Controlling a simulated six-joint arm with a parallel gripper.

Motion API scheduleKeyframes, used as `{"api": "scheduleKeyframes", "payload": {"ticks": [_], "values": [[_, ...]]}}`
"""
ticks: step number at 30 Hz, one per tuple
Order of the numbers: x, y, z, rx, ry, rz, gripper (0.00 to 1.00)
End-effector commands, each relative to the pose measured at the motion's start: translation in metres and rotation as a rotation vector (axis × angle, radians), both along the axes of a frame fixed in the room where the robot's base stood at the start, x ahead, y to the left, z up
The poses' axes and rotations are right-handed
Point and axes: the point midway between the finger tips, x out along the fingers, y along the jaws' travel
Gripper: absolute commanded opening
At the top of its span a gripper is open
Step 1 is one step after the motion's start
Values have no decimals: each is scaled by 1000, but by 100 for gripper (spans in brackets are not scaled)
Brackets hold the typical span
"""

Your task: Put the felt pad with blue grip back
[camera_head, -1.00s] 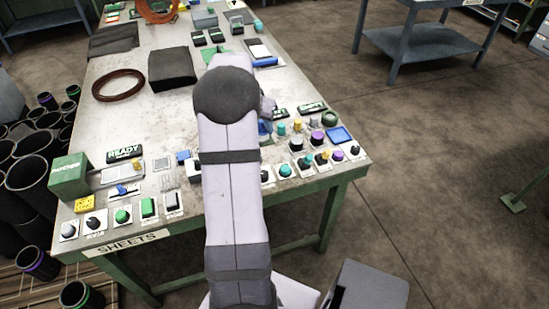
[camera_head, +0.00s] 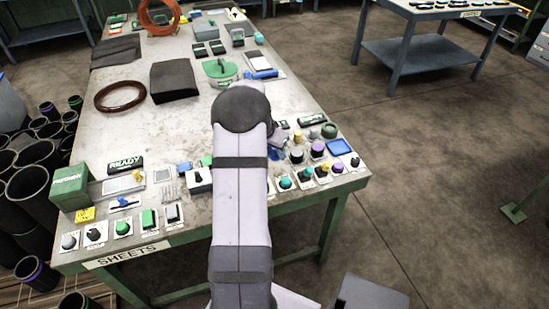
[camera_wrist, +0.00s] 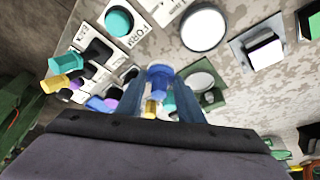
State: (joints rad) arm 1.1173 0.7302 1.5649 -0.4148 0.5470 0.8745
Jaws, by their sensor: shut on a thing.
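My gripper (camera_wrist: 160,92) shows in the wrist view with its two blue-grey fingers close together. Between them is a blue piece (camera_wrist: 159,72), apparently the blue grip of the felt pad. The felt itself cannot be made out, and a small yellow bit shows below the grip. In the head view my own arm hides most of the gripper; only part of it shows right of the arm, near the right group of knobs. Whether the held thing touches the table cannot be told.
A teal knob (camera_wrist: 118,20) and a white disc (camera_wrist: 205,28) are close by in the wrist view. Several knobs on cards line the table's front right, beside a blue tray (camera_head: 341,147). A green box (camera_head: 70,187) stands at the front left. The table's middle (camera_head: 150,135) is clear.

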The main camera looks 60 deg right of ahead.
Motion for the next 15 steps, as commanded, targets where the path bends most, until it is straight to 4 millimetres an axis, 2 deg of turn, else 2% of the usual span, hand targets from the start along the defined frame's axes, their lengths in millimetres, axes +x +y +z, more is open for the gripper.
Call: {"api": "scheduleKeyframes", "payload": {"ticks": [5,15], "values": [[0,0,-4,1,0,0,16],[0,0,-37,1,-1,0,16]]}}
